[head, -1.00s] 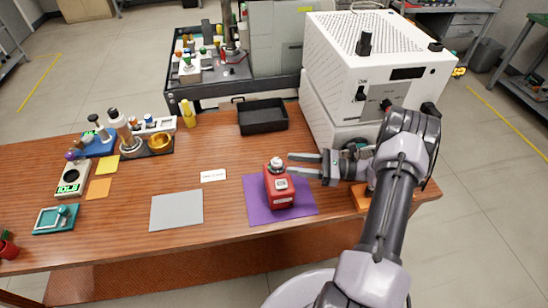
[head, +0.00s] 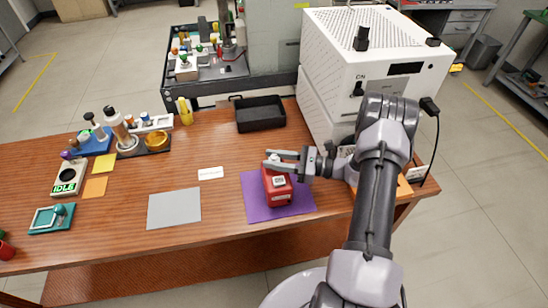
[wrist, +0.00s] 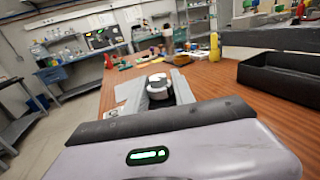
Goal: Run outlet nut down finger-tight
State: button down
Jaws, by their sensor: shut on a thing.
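The red unit (head: 278,191) stands upright on the purple mat (head: 251,203), with a pale label on its front. A pale round outlet nut (head: 274,157) sits at its top, partly hidden by my fingers. My gripper (head: 271,161) reaches in from the right at the height of the nut and is shut on it. In the wrist view, the pale and dark round top of the nut (wrist: 158,84) shows between the two grey fingers. The thread under the nut is hidden, so I cannot tell how far down it sits.
A white perforated cabinet (head: 379,50) stands behind my arm at the right. A black tray (head: 260,114) lies behind the red unit. A grey mat (head: 174,208) and a white card (head: 210,173) lie to the left. Bottles and a small display device (head: 68,177) stand farther left.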

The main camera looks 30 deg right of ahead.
jog(key=shift+m+t+h, duration=0.3)
jog(key=c, duration=1.3)
grip_release()
jog(key=shift+c, duration=0.2)
jog(key=p+v, duration=0.3)
jog(key=v, duration=1.4)
jog(key=shift+s, duration=0.25)
jog(key=shift+d, duration=0.1)
